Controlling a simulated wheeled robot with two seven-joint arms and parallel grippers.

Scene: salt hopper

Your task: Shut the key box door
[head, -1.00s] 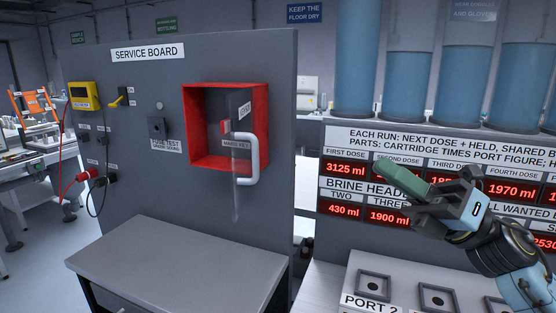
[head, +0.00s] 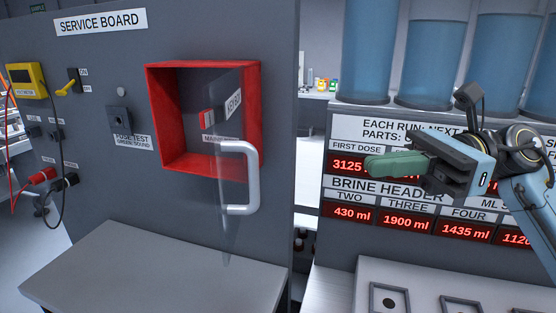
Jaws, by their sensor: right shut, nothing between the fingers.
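The red key box (head: 154,120) is mounted on the grey service board, its front facing me. Its clear door (head: 228,225) stands open, swung out from the board toward me, with a pale grey U-shaped handle (head: 253,182) on its right-hand face. A small red item (head: 206,118) shows inside the box, partly behind or beside the clear panel. My right gripper (head: 372,165) is shut and empty, its green fingers pointing left. It is well to the right of the handle, apart from it, in front of the number displays. My left gripper is not in view.
A grey bench top (head: 130,275) juts out below the key box. Yellow and black devices with hanging cables are on the board's left. Blue cylinders (head: 435,50) stand above the red displays (head: 408,222). A gap lies right of the board's edge.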

